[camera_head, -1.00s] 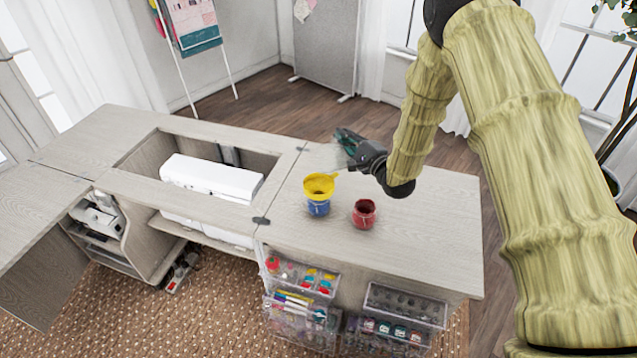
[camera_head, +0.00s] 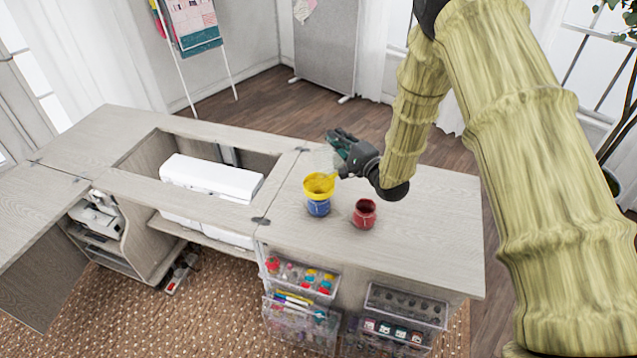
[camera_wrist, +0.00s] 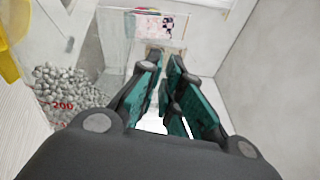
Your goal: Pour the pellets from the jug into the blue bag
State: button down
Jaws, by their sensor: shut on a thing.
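The blue bag (camera_head: 318,208) stands on the cabinet top with a yellow funnel (camera_head: 319,184) in its mouth. The funnel's edge also shows at the left of the wrist view (camera_wrist: 9,58). My gripper (camera_head: 340,140) is shut on the clear jug (camera_head: 321,160), which it holds beside and behind the funnel; the jug is faint in the head view. In the wrist view the green fingers (camera_wrist: 168,90) close around the handle side of the jug (camera_wrist: 112,42). Grey pellets (camera_wrist: 68,88) lie inside the jug near a red 200 mark. I see no pellets falling.
A red pot (camera_head: 364,214) stands on the cabinet top (camera_head: 430,230), right of the blue bag. A white sewing machine (camera_head: 211,177) sits in the recess to the left. Clear bins (camera_head: 405,305) hang on the cabinet front. The top's right side is clear.

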jog(key=shift+s+a+r, duration=0.1)
jog(key=shift+s, duration=0.05)
jog(key=shift+n, duration=0.3)
jog(key=shift+s+a+r+n, duration=0.2)
jog(key=shift+a+n, duration=0.1)
jog(key=shift+a+f, duration=0.15)
jog(key=shift+s+a+n+b, duration=0.15)
jog(key=shift+s+n+b, duration=0.05)
jog(key=shift+n+b, duration=0.15)
jog(key=shift+s+a+f+n, duration=0.15)
jog(key=shift+a+n, duration=0.1)
jog(key=shift+s+a+f+b, duration=0.1)
jog(key=shift+b, duration=0.2)
jog(key=shift+s+a+r+n+b, duration=0.1)
jog(key=shift+s+a+n+b, duration=0.2)
jog(key=shift+s+a+n, duration=0.45)
jog(key=shift+s+a+r+n+b, duration=0.1)
jog(key=shift+s+a+n+b, duration=0.3)
jog(key=shift+a+n, duration=0.65)
dwell(3.1)
